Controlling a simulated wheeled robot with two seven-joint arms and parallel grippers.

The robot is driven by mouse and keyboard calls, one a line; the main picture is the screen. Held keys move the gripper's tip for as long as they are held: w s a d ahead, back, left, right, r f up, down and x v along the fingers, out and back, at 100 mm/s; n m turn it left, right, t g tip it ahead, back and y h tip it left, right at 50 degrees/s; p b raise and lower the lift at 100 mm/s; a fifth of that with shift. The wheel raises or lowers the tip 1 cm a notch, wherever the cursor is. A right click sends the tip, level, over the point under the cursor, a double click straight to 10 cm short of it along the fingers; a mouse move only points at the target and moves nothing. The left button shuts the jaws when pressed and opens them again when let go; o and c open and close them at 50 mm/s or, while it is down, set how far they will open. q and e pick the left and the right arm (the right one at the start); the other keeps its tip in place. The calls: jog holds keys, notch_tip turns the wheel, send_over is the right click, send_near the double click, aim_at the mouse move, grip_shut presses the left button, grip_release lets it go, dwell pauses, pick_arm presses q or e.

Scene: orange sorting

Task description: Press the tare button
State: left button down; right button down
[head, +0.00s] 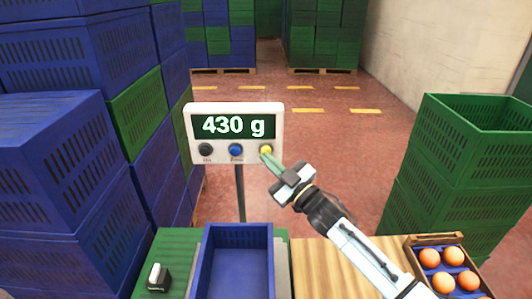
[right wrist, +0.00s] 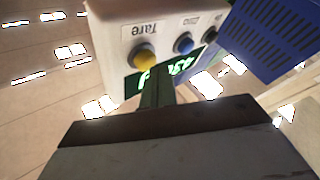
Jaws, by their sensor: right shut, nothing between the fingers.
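The scale display (head: 234,126) is a white box on a dark post and reads 430 g. Below its screen are a black button (head: 205,150), a blue button (head: 236,150) and a yellow button (head: 266,149). In the right wrist view the yellow button (right wrist: 145,56) has the label "Tare" beside it. My right gripper (head: 266,158) is shut and empty, its green fingertips at the lower edge of the yellow button in the head view. In the right wrist view the fingers (right wrist: 157,90) point toward the panel just beside that button; I cannot tell whether they touch it. My left gripper is not in view.
A blue crate (head: 240,230) stands below the display on the green bench. A small black device with a white switch (head: 157,277) lies to its left. A box of oranges (head: 446,240) is at the right. Stacked blue and green crates (head: 475,112) flank both sides.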

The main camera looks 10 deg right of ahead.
jog(key=shift+w+d, duration=0.1)
jog(key=shift+w, duration=0.4)
dwell(0.3)
jog(key=shift+s, duration=0.15)
jog(key=shift+s+a+p, duration=0.2)
jog(key=shift+s+p, duration=0.25)
jog(key=shift+s, duration=0.35)
jog(key=shift+s, duration=0.1)
jog(key=s+p, duration=0.1)
jog(key=s, duration=0.1)
jog(key=s+a+p, duration=0.1)
jog(key=s+p, duration=0.1)
jog(key=shift+s, duration=0.35)
